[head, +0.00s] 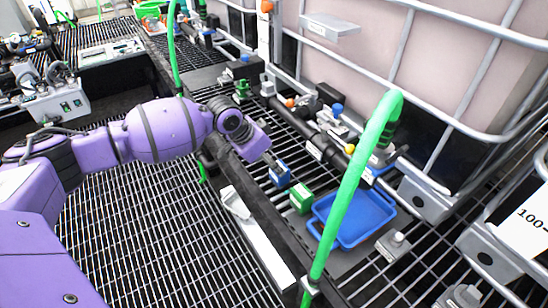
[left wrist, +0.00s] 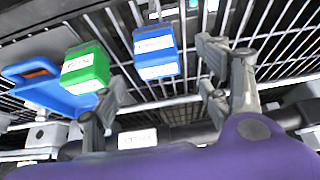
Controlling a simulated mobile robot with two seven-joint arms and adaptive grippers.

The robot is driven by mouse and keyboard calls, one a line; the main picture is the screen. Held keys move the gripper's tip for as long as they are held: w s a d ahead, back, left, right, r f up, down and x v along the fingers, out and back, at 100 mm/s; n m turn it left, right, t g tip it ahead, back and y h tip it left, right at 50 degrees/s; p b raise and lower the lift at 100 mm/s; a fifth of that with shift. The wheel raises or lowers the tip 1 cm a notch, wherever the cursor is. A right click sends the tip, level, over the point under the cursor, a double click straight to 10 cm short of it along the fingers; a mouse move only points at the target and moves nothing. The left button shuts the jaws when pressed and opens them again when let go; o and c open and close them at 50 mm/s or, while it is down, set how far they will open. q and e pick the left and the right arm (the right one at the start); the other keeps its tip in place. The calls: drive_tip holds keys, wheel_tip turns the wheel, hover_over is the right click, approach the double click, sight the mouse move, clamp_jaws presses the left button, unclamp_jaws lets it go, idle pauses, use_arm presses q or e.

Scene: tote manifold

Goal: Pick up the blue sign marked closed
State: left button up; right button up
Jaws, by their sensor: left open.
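A small blue block-shaped sign (head: 280,175) with white labels stands on the dark grating beside the pipe manifold. It also shows in the left wrist view (left wrist: 157,48), where its label is too blurred to read. My left gripper (head: 268,158) is just behind and above the blue sign in the head view. In the left wrist view its two fingers (left wrist: 160,84) are spread apart and empty, with the blue sign seen in the gap between them; I cannot tell whether they touch it. A similar green sign (head: 301,201) stands close by, also in the left wrist view (left wrist: 86,68).
A green hose (head: 345,190) rises in front of the tray. A dark pipe (head: 315,138) with valves runs behind the signs, below a large caged tank (head: 350,60). A dark beam edges the grating.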

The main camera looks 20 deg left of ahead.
sight(280, 183)
drive_tip(key=shift+s+f, duration=0.15)
drive_tip(key=shift+s, duration=0.3)
use_arm(q)
drive_tip(key=x, duration=0.6)
drive_tip(key=shift+d+f, duration=0.2)
drive_tip(key=shift+f, duration=0.05)
use_arm(e)
drive_tip(key=shift+s+f, duration=0.4)
drive_tip(key=shift+s, duration=0.3)
drive_tip(key=shift+w+r, duration=0.1)
drive_tip(key=shift+w, duration=0.2)
use_arm(q)
drive_tip(key=c, duration=0.5)
use_arm(e)
drive_tip(key=shift+w+r, duration=0.1)
drive_tip(key=shift+w, duration=0.2)
use_arm(q)
drive_tip(key=c, duration=0.8)
use_arm(e)
drive_tip(key=shift+s, duration=0.3)
